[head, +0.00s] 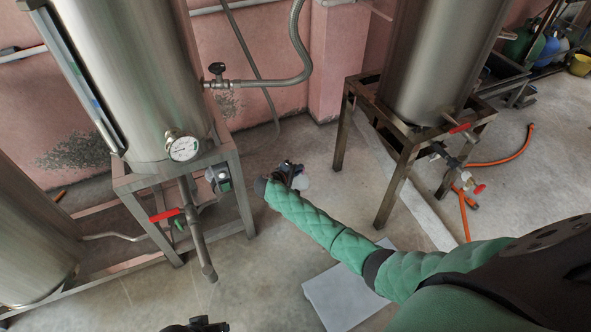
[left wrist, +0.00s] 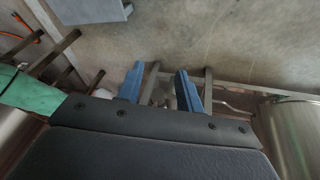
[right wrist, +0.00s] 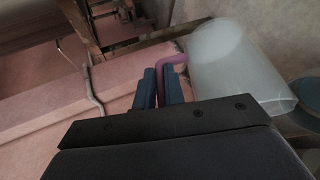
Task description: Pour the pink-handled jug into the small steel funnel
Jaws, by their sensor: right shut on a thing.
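The jug (right wrist: 240,70) is pale and translucent with a pink-purple handle (right wrist: 165,68). My right gripper (right wrist: 164,80) is shut on that handle, with the jug to the right of the fingers in the right wrist view. In the head view my right gripper (head: 286,174) is out in the middle, and only a small pale part of the jug (head: 301,182) shows past it. My left gripper (left wrist: 160,82) is open and empty; its dark top also shows at the bottom edge of the head view (head: 197,325). I cannot make out the small steel funnel in any view.
A steel tank with a gauge (head: 183,148) stands on a metal frame at left, its outlet pipe (head: 199,245) hanging down. Another tank (head: 430,65) stands on a stand at right with orange hoses (head: 510,155). A pale grey flat-topped thing (head: 340,295) is below my right arm.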

